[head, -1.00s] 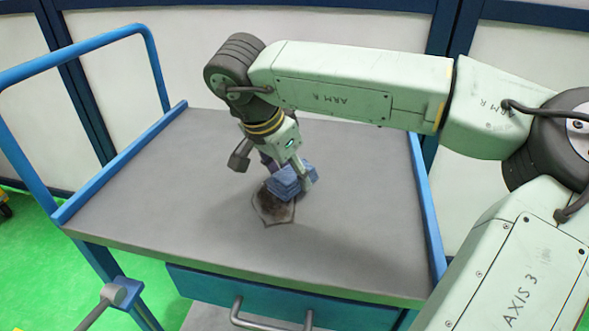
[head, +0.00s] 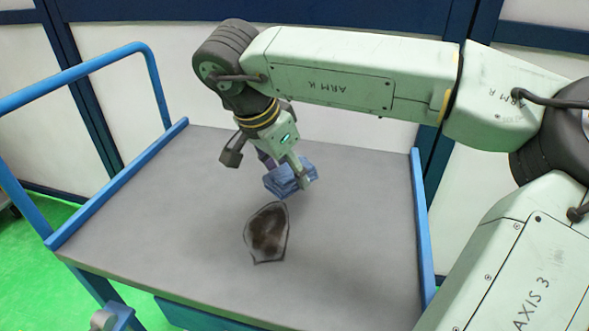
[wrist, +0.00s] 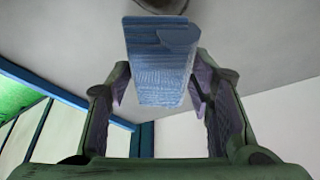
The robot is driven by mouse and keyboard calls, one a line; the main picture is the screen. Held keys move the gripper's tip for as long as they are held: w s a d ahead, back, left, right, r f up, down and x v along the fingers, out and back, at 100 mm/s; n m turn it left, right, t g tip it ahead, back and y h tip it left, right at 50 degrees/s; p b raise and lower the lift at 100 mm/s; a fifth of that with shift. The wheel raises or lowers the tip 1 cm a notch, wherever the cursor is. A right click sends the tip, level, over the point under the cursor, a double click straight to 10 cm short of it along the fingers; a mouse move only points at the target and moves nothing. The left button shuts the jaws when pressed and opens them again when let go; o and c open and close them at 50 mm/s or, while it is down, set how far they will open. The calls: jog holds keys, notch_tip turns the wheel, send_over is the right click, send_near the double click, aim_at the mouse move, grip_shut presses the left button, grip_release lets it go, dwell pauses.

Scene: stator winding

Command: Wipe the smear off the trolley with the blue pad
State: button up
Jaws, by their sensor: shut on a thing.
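The blue pad (head: 290,180), a ribbed folded block, is held in my gripper (head: 284,171). In the wrist view the pad (wrist: 160,65) juts out between my two fingers (wrist: 162,82). The smear (head: 267,234) is a dark brown patch with a pointed outline on the trolley's grey top (head: 160,225). The pad is just beyond the smear in the head view and appears raised off the surface, with no overlap. In the wrist view the smear's edge (wrist: 162,4) shows past the pad's far end.
The trolley has a blue rail handle (head: 80,62) at the left and a raised blue edge (head: 421,225) at the right. A blue drawer (head: 200,318) is under the front. The top around the smear is clear. A pale wall with blue frames stands behind.

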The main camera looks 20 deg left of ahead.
jog(key=shift+r+p, duration=0.65)
jog(key=shift+r, duration=0.55)
